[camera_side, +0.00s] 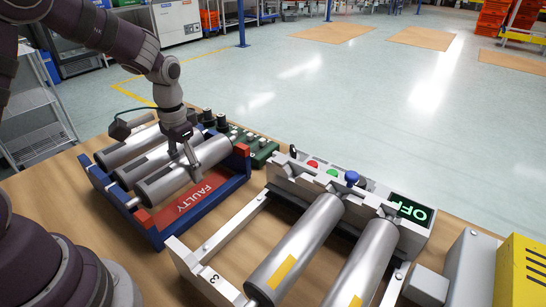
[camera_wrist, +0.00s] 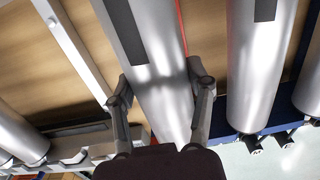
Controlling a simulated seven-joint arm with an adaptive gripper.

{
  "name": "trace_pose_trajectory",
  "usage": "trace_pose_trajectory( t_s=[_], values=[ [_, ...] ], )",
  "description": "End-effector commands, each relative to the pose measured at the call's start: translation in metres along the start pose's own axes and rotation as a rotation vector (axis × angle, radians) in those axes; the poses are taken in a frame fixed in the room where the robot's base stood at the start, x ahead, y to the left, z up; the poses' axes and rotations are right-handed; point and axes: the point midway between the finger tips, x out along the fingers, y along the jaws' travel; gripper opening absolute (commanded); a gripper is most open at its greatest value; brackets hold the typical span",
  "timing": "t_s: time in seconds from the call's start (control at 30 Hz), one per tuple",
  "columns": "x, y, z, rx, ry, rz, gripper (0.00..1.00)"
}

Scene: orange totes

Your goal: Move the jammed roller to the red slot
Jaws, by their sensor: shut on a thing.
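A blue rack (camera_side: 242,183) stands on the wooden table, with red parts and a red plate lettered "FAULTY" (camera_side: 194,198). My gripper (camera_side: 183,158) is over the rack, pointing down, shut on a grey metal roller (camera_side: 160,188) at the rack's front side, beside the red plate. In the wrist view the roller (camera_wrist: 150,60), with a dark strip, lies between my gripper's two fingers (camera_wrist: 160,88). I cannot tell whether it rests in the rack or is slightly raised. Two more grey rollers lie behind it; one shows in the wrist view (camera_wrist: 255,70).
A white frame (camera_side: 222,236) marked "3" stands to the right, holding two rollers with yellow patches (camera_side: 296,250). Its control box has coloured buttons and an "OFF" display (camera_side: 411,210). A green box (camera_side: 258,150) sits behind the rack. A yellow box (camera_side: 522,275) stands far right.

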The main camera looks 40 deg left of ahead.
Motion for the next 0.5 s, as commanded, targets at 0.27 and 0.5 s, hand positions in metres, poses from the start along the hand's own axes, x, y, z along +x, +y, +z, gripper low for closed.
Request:
trace_pose_trajectory(
  t_s=[0.27,0.5],
  values=[
    [0.0104,0.0002,0.0000,0.000,0.000,0.000,0.12],
    [0.0113,0.0001,-0.0001,0.000,0.001,0.000,0.12]
  ],
)
